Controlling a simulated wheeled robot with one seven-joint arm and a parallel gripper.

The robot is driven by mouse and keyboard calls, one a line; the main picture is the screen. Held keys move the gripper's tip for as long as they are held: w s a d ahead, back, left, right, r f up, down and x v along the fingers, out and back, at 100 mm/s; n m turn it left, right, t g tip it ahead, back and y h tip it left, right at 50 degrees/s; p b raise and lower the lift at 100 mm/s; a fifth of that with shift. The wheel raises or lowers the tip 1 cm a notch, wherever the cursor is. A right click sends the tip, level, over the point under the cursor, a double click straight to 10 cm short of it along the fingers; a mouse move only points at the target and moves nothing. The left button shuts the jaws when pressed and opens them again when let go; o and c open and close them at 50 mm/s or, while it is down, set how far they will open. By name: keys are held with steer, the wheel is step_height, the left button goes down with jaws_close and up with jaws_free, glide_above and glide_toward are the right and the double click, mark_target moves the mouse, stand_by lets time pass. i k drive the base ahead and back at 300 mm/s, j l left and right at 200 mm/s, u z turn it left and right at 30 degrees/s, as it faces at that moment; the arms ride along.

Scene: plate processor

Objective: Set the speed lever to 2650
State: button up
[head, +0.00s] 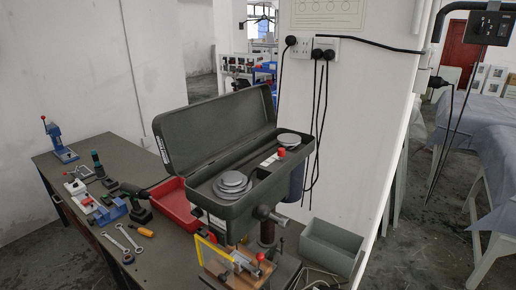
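The grey drill-press-like machine (255,200) stands at the right part of the bench with its long lid (215,120) swung open. Inside the housing are stepped grey pulleys, one stack (232,182) at the front and one (289,139) at the back right. A small red knob (282,153) shows on the housing's right side, beside a pale label (269,160); it may be the speed lever. Any speed numbers are too small to read. My gripper is not in view.
The bench (85,160) holds a red tray (177,203), wrenches (122,238), a cordless drill (138,205) and a blue vise (108,211). A yellow-framed guard (212,252) and a grey bin (331,245) are near the machine. Cables (317,110) hang on the wall behind.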

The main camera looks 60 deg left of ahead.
mark_target(282, 153)
steer(key=i+u, duration=0.15)
steer(key=u, duration=0.3)
steer(key=i+u, duration=0.1)
steer(key=u, duration=0.35)
steer(key=i+l+u, duration=0.1)
steer(key=u, duration=0.35)
steer(key=i+l+u, duration=0.15)
steer(key=u, duration=0.3)
steer(key=i+l+u, duration=0.1)
steer(key=u, duration=0.35)
steer(key=i+l+u, duration=0.1)
steer(key=u, duration=0.3)
steer(key=l+u, duration=0.15)
steer(key=u, duration=0.3)
steer(key=i+l+u, duration=0.1)
steer(key=u, duration=0.3)
steer(key=l+u, duration=0.2)
steer(key=u, duration=0.25)
steer(key=l+u, duration=0.4)
